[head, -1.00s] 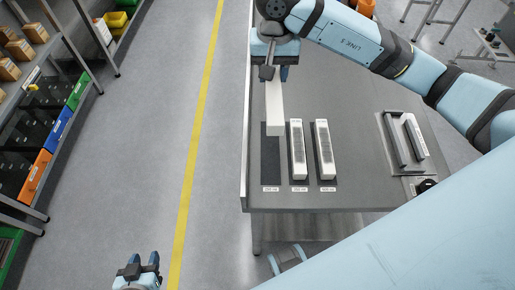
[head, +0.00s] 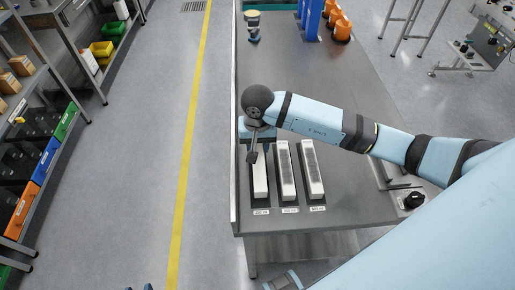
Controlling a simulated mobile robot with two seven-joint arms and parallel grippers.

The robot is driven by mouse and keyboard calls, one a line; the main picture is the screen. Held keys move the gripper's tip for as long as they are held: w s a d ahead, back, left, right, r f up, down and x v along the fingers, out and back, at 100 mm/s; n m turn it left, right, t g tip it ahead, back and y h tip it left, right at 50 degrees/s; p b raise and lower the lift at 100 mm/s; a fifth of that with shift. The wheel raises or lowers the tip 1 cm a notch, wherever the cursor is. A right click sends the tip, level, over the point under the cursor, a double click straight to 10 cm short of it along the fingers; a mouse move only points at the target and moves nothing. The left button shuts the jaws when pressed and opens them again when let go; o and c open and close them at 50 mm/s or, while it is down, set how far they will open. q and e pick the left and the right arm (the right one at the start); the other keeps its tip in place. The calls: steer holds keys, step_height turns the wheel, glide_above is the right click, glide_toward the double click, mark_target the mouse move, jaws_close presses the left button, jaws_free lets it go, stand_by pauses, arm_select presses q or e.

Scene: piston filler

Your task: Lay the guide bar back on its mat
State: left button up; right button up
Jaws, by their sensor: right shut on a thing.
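The white guide bar (head: 260,182) is in my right gripper (head: 253,158), which is shut on its far end. The bar lies lengthwise over the leftmost dark mat (head: 260,203), lined up with it. The bar looks down at the mat, but I cannot tell if it touches all along. The gripper and wrist hide the bar's far end. Only the tips of my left gripper (head: 139,288) show at the bottom edge, apart and with nothing seen between them.
Two more white bars, a middle one (head: 287,172) and a right one (head: 312,170), lie on mats close beside. A black knob (head: 414,200) is at the table's right. Orange parts (head: 342,27) and blue uprights (head: 312,18) stand far back. The table (head: 290,80) behind the arm is clear.

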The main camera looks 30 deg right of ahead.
arm_select(q)
steer(key=shift+w+r, duration=0.1)
steer(key=shift+r, duration=0.25)
arm_select(e)
steer(key=shift+f, duration=1.2)
steer(key=shift+f, duration=0.2)
steer(key=o, duration=1)
arm_select(q)
steer(key=shift+f, duration=0.2)
arm_select(e)
steer(key=shift+r, duration=0.1)
